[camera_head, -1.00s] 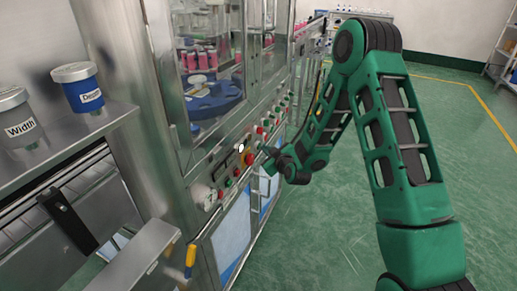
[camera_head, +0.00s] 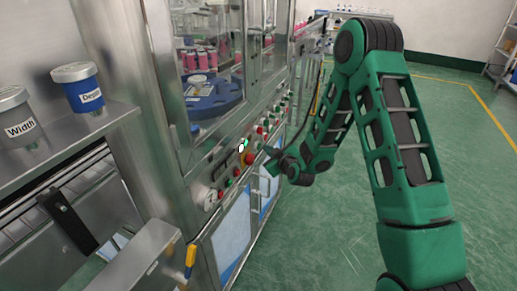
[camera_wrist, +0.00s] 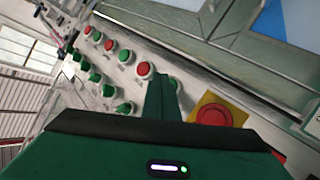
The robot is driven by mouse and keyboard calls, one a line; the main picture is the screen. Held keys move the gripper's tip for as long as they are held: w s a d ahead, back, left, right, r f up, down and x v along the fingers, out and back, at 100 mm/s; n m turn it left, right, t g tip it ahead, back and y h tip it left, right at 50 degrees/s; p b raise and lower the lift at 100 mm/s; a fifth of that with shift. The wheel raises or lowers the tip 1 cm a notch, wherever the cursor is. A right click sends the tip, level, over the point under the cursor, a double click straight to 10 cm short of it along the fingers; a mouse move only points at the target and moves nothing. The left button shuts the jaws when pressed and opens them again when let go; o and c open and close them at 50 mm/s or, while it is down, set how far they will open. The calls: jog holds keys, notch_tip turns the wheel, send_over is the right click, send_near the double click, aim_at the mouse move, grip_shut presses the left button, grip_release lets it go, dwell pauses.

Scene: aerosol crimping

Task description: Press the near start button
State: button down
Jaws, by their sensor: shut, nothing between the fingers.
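The machine's front control panel (camera_head: 222,182) carries red and green buttons. My gripper (camera_head: 268,166) is at this panel, near a red button (camera_head: 250,159). In the wrist view, my gripper (camera_wrist: 162,92) is shut and empty, its fingers pointing at the panel. A green button (camera_wrist: 175,84) shows partly beside the fingertips, mostly hidden by them; I cannot tell whether they touch it. A red button (camera_wrist: 145,69) is just to the left, and a large red button on a yellow plate (camera_wrist: 212,115) is to the right.
A blue turntable (camera_head: 212,102) stands behind glass. Cups labelled Width (camera_head: 17,117) and Depth (camera_head: 80,88) sit on a steel shelf at left. Green floor (camera_head: 325,235) is open at right.

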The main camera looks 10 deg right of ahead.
jog(key=shift+s+d, duration=0.1)
jog(key=shift+d, duration=0.05)
jog(key=s+d, duration=0.1)
jog(key=d, duration=0.1)
jog(key=s+d, duration=0.1)
jog(key=d, duration=0.1)
jog(key=shift+s, duration=0.35)
jog(key=shift+a+r, duration=0.1)
dwell(0.6)
